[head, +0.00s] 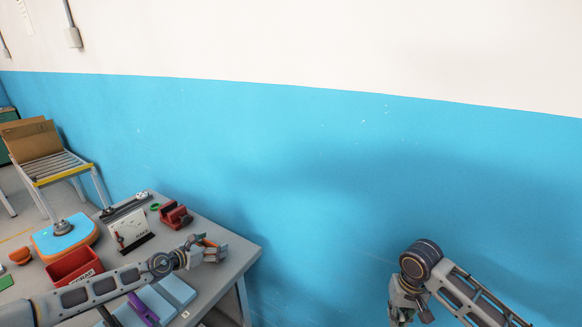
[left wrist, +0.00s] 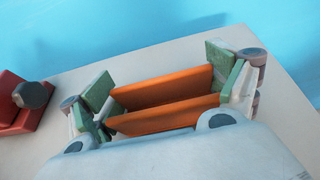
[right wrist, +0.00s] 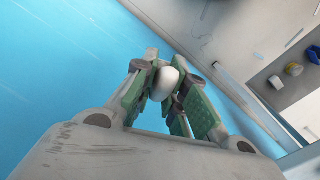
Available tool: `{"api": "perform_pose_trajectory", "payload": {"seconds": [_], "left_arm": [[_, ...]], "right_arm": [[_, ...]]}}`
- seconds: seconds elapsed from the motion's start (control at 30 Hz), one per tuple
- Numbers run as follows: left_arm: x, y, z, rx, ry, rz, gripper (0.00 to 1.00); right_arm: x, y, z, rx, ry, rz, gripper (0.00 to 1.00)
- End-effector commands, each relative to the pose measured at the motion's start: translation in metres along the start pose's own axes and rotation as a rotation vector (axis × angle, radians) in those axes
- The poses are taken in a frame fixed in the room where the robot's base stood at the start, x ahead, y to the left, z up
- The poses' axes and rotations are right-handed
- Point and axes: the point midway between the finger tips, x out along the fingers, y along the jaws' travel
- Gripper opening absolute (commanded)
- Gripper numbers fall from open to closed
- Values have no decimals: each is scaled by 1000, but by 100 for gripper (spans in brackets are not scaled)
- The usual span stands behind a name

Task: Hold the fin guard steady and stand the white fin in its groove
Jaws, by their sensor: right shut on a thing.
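The orange fin guard (left wrist: 165,103) has two upright walls with a groove between them. It lies between the two widely spaced fingers of my left gripper (left wrist: 160,85), close to both pads; I cannot tell whether they press on it. In the head view my left gripper (head: 208,250) is over the table's right end, with the guard (head: 208,243) partly hidden. My right gripper (right wrist: 163,100) is shut on the white fin (right wrist: 165,82), of which only a rounded white part shows between the green pads. In the head view the right gripper (head: 410,305) is right of the table, its fin hidden.
The grey table (head: 235,262) carries a red vise (head: 175,215), a white panel on a dark stand (head: 130,230), a red bin (head: 74,266), pale blue blocks (head: 176,291) and a purple piece (head: 142,309). A blue wall stands behind. Space right of the table is open.

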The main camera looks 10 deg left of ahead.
Motion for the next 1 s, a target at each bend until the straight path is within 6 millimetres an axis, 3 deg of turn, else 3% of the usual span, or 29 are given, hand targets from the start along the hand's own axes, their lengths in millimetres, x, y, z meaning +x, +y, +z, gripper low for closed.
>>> {"api": "perform_pose_trajectory", "payload": {"seconds": [0.07,0.57,1.0], "left_arm": [[0,0,0,0,0,0,100],[-1,0,0,0,0,1,100],[-20,1,-1,-1,1,2,100]], "right_arm": [[0,0,0,0,0,0,0],[0,0,0,0,0,0,0],[0,0,0,0,0,0,0]]}}
